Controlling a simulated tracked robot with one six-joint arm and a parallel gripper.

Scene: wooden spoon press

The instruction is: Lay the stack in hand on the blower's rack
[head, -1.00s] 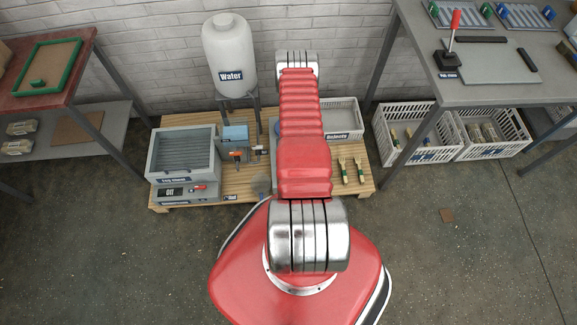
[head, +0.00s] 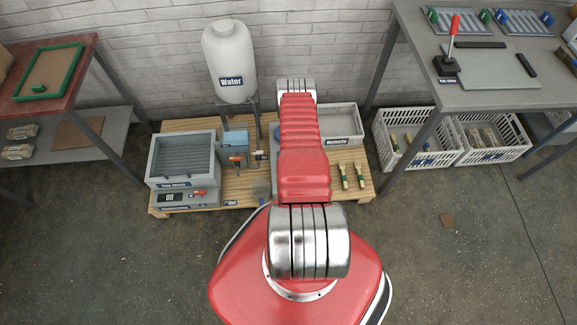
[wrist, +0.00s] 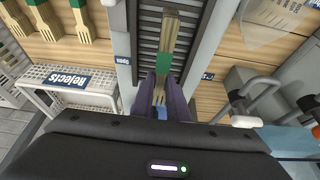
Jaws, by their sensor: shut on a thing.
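In the wrist view, my gripper (wrist: 162,100) is shut on a small stack of wooden utensils (wrist: 172,28) with a green band. The stack points away from the fingers, over a dark slatted rack (wrist: 149,42) between grey side rails. I cannot tell whether the stack touches the slats. In the head view my red arm hides the gripper, the stack and most of that rack.
A white Rejects crate (head: 340,122) is right of the arm, with banded wooden utensils (head: 352,177) in front of it. Left are an orange-handled tap (head: 236,160), a slatted grey unit (head: 185,158) reading Off, and a Water tank (head: 230,62).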

